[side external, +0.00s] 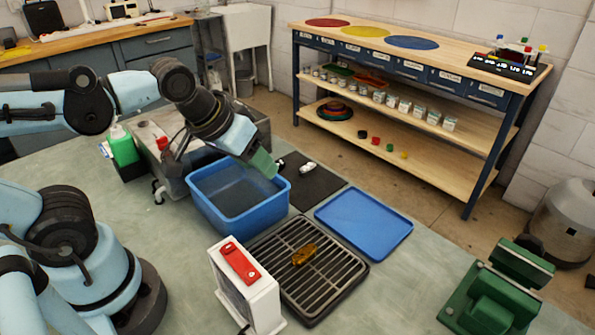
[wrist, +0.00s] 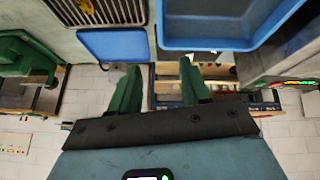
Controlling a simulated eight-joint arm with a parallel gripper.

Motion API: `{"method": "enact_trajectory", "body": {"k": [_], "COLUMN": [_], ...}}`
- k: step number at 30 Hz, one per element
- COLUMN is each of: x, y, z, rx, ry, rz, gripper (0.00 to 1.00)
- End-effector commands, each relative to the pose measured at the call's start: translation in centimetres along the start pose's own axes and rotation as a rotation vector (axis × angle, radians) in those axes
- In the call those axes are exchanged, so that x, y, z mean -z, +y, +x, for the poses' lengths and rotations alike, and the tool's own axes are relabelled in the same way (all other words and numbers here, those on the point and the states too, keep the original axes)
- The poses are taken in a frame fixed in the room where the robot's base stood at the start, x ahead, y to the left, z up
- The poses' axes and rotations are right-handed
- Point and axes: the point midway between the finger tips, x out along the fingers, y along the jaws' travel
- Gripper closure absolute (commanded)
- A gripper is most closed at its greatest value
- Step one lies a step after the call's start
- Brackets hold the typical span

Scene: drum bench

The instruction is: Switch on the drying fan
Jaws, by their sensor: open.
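The drying fan (side external: 245,289) is a white box standing on the bench at the front centre of the side external view. A red switch (side external: 239,263) sits on its top; I cannot tell its setting for certain. My gripper (side external: 263,164) is open and empty, above the far right part of the blue tub and well behind the fan. Its two green fingers are spread apart in the wrist view (wrist: 160,88). The fan does not show in the wrist view.
A black grill rack (side external: 326,277) bearing an amber piece (side external: 303,254) lies beside the fan. The blue tub (side external: 207,205) stands behind, with a flat blue tray (side external: 364,224) to the right. A green vise (side external: 496,292) stands at the front right.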

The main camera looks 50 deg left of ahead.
Motion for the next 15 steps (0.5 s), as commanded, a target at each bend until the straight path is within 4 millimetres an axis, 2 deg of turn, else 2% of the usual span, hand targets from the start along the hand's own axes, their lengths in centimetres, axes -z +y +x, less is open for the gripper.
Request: {"method": "enact_trajectory", "body": {"k": [1,9,15], "x": [0.0,-0.9,-1.9], "y": [1.0,5.0,7.4], "z": [-0.5,-3.6,-6.5], "rx": [-0.007,0.03,0.118], "ry": [-0.028,-0.186,-0.276], "rz": [-0.05,-0.392,-0.636], "gripper": [0.61,1.0,1.0]}}
